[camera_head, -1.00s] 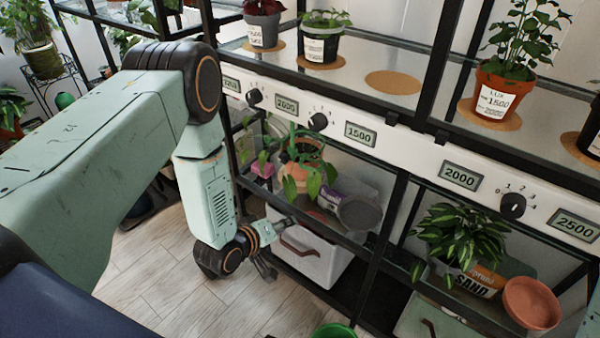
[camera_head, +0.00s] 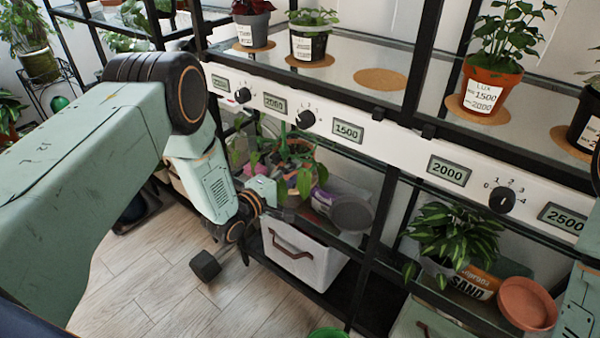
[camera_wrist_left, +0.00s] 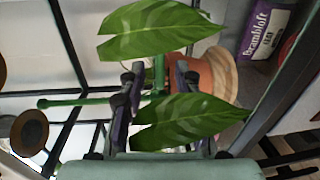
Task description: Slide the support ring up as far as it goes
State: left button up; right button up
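The trailing potted plant stands in a terracotta pot (camera_head: 302,148) on the lower glass shelf; its leaves (camera_head: 305,181) hang over the front. In the left wrist view the pot (camera_wrist_left: 218,75) is behind my left gripper (camera_wrist_left: 157,78). Large leaves (camera_wrist_left: 185,120) cover part of the fingers. My right gripper is out of view.
A white bin (camera_head: 305,255) stands below the plant. A white panel with dials (camera_head: 348,132) runs above. Black shelf posts (camera_head: 380,215) stand close by.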

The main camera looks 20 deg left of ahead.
aim_at(300, 169)
pick_arm(q)
jog(key=shift+b+x, duration=0.5)
jog(key=shift+x, duration=1.15)
grip_shut()
